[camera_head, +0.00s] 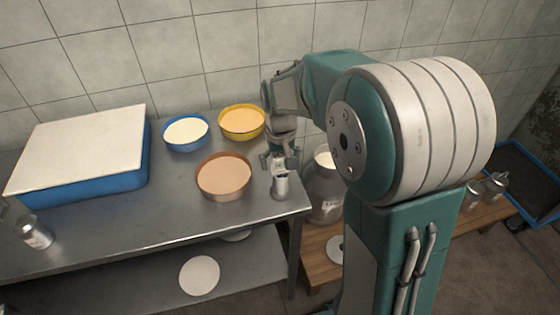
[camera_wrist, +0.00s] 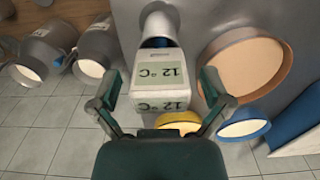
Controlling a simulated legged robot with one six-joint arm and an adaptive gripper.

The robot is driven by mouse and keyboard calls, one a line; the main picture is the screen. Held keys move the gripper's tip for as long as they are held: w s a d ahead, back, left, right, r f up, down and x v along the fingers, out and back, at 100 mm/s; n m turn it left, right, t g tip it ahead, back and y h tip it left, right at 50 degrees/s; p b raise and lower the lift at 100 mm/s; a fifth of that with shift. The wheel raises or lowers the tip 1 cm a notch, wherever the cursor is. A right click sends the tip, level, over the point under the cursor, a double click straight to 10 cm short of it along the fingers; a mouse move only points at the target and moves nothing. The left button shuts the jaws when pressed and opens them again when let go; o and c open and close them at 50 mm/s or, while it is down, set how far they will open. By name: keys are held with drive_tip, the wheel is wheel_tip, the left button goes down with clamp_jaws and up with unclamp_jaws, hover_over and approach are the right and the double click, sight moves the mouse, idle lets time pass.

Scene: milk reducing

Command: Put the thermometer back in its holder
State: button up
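The white thermometer (camera_wrist: 160,62) has displays reading 12 °C in the wrist view. It shows small in the head view (camera_head: 279,166), above a grey metal cylindrical holder (camera_head: 281,188) near the table's right front corner. The holder also shows in the wrist view (camera_wrist: 157,24), where the thermometer's head appears at its mouth; its lower part is hidden. My gripper (camera_wrist: 160,84) is open, with one finger on each side of the thermometer and visible gaps between. In the head view my gripper (camera_head: 279,159) is directly above the holder, pointing down.
A brown bowl (camera_head: 224,177) stands just left of the holder. Yellow (camera_head: 241,122) and blue (camera_head: 186,132) bowls stand behind it. A blue box with a white top (camera_head: 80,148) fills the table's left. A large metal can (camera_head: 323,188) stands right of the table.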

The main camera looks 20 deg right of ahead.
wheel_tip(320, 180, up, 11)
drive_tip(key=shift+f, duration=0.1)
drive_tip(key=shift+r, duration=0.6)
drive_tip(key=shift+s, duration=0.1)
drive_tip(key=s+t, duration=0.5)
drive_tip(key=s, duration=1.5)
drive_tip(key=shift+s+f+t, duration=0.25)
drive_tip(key=shift+s+t, duration=0.05)
